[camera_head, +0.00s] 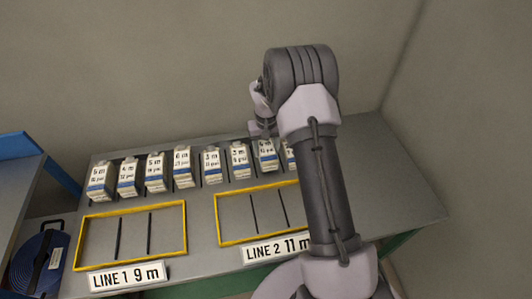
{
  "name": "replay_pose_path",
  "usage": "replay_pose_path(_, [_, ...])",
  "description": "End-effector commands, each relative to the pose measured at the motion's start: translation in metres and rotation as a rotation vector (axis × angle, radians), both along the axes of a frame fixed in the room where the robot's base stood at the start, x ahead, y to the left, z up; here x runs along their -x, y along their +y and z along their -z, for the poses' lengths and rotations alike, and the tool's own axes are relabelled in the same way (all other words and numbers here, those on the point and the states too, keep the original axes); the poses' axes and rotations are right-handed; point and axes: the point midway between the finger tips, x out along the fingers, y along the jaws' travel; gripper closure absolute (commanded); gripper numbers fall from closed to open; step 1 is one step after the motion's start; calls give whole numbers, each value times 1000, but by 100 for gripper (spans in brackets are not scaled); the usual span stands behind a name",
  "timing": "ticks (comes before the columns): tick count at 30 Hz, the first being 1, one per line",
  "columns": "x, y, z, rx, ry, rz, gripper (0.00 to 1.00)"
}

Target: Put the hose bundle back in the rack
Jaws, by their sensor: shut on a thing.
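Several white hose bundles with blue bands and length and psi labels stand upright in a row in the rack along the back of the grey table, among them a 5 m one (98,181), a 6 m one (183,167) and a 3 m one (212,165). My gripper (263,130) is small and partly hidden behind my arm. It is shut, right above a 4 m hose bundle (266,155) that stands in line with the row. The contact between them is too small to see clearly. My arm covers most of the bundle at the row's right end.
Two yellow-framed bays with dark dividers lie in front, LINE 1 9 m (183,230) and LINE 2 11 m (217,225); the visible parts hold no bundles. A blue coil (30,262) sits lower left. The table's right side (400,195) is clear. Walls stand behind and right.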

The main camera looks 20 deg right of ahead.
Motion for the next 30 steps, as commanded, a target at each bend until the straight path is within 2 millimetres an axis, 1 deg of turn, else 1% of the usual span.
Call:
replay_pose_path(1, [0, 0, 11, 0, 1, 0, 100])
replay_pose_path(7, [0, 0, 9, 0, -1, 0, 100])
replay_pose_path(11, [0, 0, 14, 0, -1, 0, 100])
replay_pose_path(12, [0, 0, 13, 0, 0, 0, 42])
replay_pose_path(14, [0, 0, 13, 0, 0, 0, 30])
replay_pose_path(15, [0, 0, 13, 0, 0, 0, 26])
replay_pose_path(22, [0, 0, 13, 0, 0, 0, 26])
replay_pose_path(24, [0, 0, 10, 0, 0, 0, 26])
replay_pose_path(26, [0, 0, 2, 0, -1, 1, 26])
replay_pose_path(29, [0, 0, -25, 1, -3, 2, 26])
replay_pose_path(30, [0, 0, -37, 1, -4, 1, 26])
